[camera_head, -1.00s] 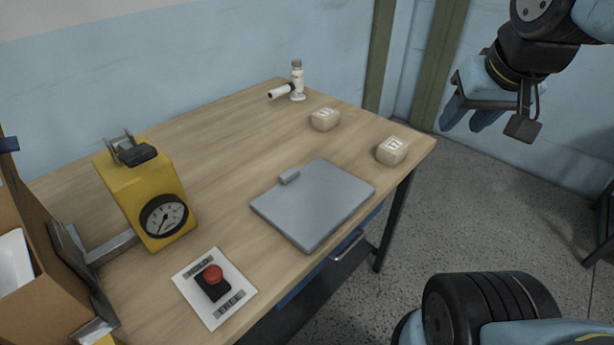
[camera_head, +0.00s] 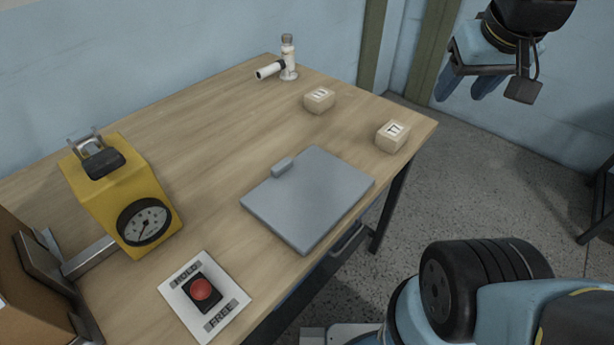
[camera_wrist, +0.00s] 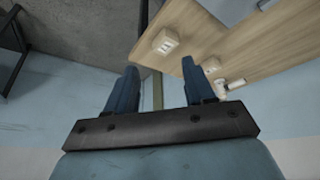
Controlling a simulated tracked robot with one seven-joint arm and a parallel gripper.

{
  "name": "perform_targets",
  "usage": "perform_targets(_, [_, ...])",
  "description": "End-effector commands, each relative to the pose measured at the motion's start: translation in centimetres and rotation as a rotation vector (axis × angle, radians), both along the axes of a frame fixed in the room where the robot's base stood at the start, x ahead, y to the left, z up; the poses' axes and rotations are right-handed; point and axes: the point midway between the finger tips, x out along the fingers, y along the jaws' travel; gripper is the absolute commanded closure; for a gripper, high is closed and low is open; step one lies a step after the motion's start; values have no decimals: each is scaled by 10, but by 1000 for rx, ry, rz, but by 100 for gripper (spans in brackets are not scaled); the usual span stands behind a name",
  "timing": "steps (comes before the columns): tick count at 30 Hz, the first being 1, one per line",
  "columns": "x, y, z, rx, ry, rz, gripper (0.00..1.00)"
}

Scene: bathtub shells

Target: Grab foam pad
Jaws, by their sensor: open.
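Two small beige blocks with dark marks on white labels lie on the wooden table: a nearer block (camera_head: 392,136) by the right corner and a farther block (camera_head: 319,100) behind it. A flat grey pad or board (camera_head: 308,200) with a small raised tab lies at the table's front edge. I cannot tell which of these is the foam pad. My gripper (camera_head: 478,86) is open and empty, in the air right of the table and apart from everything. In the wrist view, the nearer block (camera_wrist: 166,41) and the farther block (camera_wrist: 210,64) show beyond my fingers (camera_wrist: 158,88).
A yellow box with a dial (camera_head: 125,195) stands at the table's left. A white upright bottle (camera_head: 288,60) and a lying one (camera_head: 270,69) are at the back.

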Motion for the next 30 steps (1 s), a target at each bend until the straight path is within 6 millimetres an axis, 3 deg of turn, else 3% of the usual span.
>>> perform_targets(5, [17,15,-20,-148,144,166,47])
perform_targets(17, [54,75,-66,-564,446,624,47])
perform_targets(30, [80,175,-122,-1050,642,1137,47])
